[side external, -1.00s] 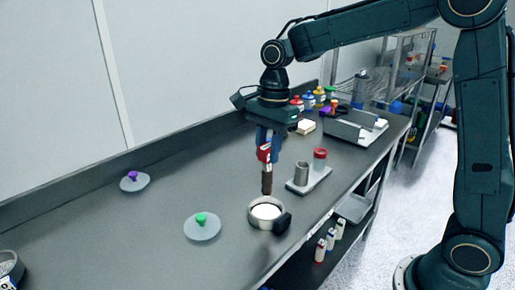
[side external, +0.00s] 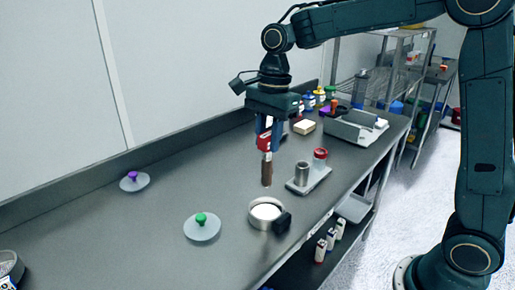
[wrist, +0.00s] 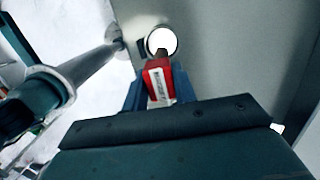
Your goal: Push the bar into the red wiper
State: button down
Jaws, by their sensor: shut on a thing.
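My gripper (side external: 265,140) is shut on the bar, an upright stick with a red and white labelled upper part and a brown lower part (side external: 267,173). In the wrist view the red, labelled part (wrist: 157,82) sits between my blue fingers, with a dark tip beyond it. The bar hangs above the table, behind a round sifter with white contents (side external: 266,212).
A grey metal cup (side external: 302,173) shares the stand. Discs with a green knob (side external: 201,225) and a purple knob (side external: 134,181) lie to the left. Coloured bottles and a grey tray (side external: 352,128) are at the back. The left of the table is mostly clear.

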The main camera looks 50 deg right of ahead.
jog(key=r, duration=0.4)
jog(key=shift+w+d+r, duration=0.1)
jog(key=shift+w+d, duration=0.05)
jog(key=shift+d, duration=0.15)
jog(key=d, duration=2.7)
jog(key=shift+w+a+f, duration=0.15)
jog(key=shift+w+f, duration=0.05)
jog(key=shift+f, duration=1.1)
jog(key=shift+w+a+f, duration=0.15)
jog(key=shift+f, duration=1.15)
notch_tip(320, 180, down, 8)
jog(key=shift+f, duration=0.15)
